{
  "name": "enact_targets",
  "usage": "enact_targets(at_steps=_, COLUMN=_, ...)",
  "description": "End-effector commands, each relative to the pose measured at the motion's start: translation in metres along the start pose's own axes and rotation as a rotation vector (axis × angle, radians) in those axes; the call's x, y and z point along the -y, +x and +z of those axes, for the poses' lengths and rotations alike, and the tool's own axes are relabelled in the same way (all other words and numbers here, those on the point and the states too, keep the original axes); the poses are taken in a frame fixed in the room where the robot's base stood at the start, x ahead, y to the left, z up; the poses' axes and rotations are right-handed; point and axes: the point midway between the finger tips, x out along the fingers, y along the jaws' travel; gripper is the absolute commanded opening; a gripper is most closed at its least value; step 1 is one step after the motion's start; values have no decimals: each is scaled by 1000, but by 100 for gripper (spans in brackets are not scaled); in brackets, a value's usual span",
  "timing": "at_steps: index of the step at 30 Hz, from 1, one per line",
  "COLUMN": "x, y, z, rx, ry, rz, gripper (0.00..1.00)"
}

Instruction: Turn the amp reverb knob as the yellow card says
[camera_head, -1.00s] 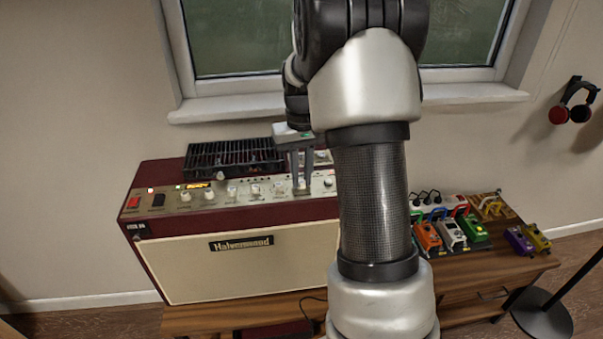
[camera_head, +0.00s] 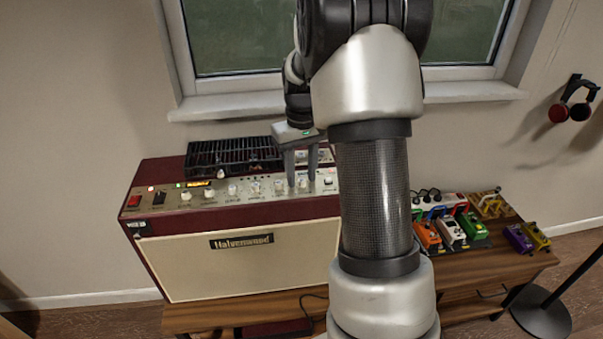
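The amp (camera_head: 160,226) is a dark red cabinet with a cream front and a metal control panel along its top front edge. A row of pale knobs runs along the panel. My gripper (camera_head: 301,184) points down at the right part of this row. Its two fingers stand apart, on either side of one pale knob (camera_head: 302,181), with visible gaps. The knob's lettering and pointer are too small to read, so I cannot tell if it is the reverb knob. I cannot make out a yellow card. My arm hides the amp's right end.
A black grille (camera_head: 232,157) covers part of the amp's top. The amp stands on a wooden bench (camera_head: 225,313). Several coloured pedals (camera_head: 428,236) sit to the right. The window sill (camera_head: 230,106) is behind. Headphones (camera_head: 572,105) hang on the right wall.

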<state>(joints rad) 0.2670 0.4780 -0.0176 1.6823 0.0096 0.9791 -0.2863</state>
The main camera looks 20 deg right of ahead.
Motion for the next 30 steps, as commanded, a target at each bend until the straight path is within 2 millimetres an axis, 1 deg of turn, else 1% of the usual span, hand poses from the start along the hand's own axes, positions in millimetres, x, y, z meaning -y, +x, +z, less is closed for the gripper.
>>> enact_targets(at_steps=7, x=0, y=0, z=0, rx=1, ry=1, rz=0, gripper=35)
enact_targets(at_steps=11, x=0, y=-9, z=0, rx=-1, ry=1, rz=0, gripper=35)
enact_targets(at_steps=14, x=0, y=-25, z=-1, rx=-3, ry=1, rz=1, gripper=35)
enact_targets(at_steps=17, x=0, y=-48, z=-1, rx=-4, ry=1, rz=1, gripper=35)
enact_targets(at_steps=24, x=0, y=-108, z=-1, rx=-3, ry=1, rz=1, gripper=35)
enact_targets(at_steps=27, x=0, y=-130, z=-1, rx=-3, ry=1, rz=1, gripper=35)
enact_targets(at_steps=30, x=0, y=-149, z=0, rx=-2, ry=0, rz=1, gripper=35)
